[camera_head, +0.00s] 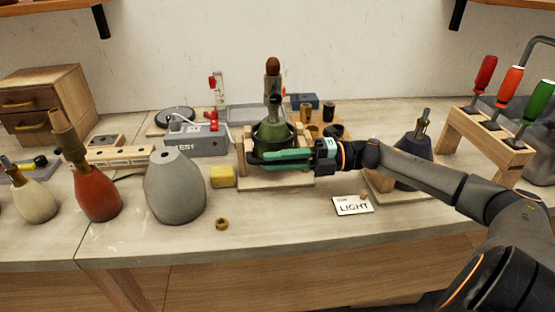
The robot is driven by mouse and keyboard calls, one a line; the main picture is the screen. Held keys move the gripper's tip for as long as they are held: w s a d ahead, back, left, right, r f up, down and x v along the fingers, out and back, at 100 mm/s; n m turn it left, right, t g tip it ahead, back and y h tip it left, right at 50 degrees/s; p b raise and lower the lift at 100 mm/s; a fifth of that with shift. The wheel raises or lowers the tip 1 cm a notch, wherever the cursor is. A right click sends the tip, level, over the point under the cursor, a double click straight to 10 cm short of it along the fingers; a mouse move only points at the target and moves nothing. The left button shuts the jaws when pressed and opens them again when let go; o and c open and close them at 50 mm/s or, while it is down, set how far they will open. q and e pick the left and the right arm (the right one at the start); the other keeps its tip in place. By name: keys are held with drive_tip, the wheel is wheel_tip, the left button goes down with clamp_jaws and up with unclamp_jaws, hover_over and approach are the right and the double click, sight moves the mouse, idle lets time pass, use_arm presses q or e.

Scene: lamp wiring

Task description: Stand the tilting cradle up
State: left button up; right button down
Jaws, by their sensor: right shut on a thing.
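The tilting cradle (243,162) is a wooden frame on the bench near the middle, with a dark ring around a green lamp body (274,134). The lamp body stands about upright, and a brown-topped piece (273,68) rises above its neck. My right gripper (262,157) reaches in from the right across the cradle's front, with its green fingers low against the lamp body. It is shut on a part that looks like the cradle; the fingers hide the exact grip. My left gripper is not in view.
A grey vase-shaped body (174,187), a yellow block (223,176) and a small brass ring (222,223) lie left of the cradle. A LIGHT card (352,206) lies in front, right. A screwdriver rack (486,143) stands at right. The front bench strip is mostly free.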

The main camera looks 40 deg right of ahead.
sight(277, 148)
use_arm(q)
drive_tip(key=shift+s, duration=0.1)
use_arm(e)
drive_tip(key=shift+d+f, duration=0.1)
drive_tip(key=shift+f, duration=0.1)
drive_tip(key=c, duration=0.8)
unclamp_jaws()
drive_tip(key=shift+w, duration=0.1)
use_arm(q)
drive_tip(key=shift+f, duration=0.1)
use_arm(e)
drive_tip(key=shift+r, duration=0.15)
wheel_tip(277, 148, up, 3)
drive_tip(key=shift+r, duration=0.1)
use_arm(q)
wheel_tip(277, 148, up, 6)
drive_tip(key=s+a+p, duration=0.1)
drive_tip(key=p, duration=0.7)
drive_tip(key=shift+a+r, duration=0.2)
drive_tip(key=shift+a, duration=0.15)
use_arm(e)
drive_tip(key=s+a+r, duration=0.8)
drive_tip(key=s+r, duration=0.1)
drive_tip(key=s, duration=0.2)
drive_tip(key=shift+s+r, duration=0.25)
drive_tip(key=shift+r, duration=0.05)
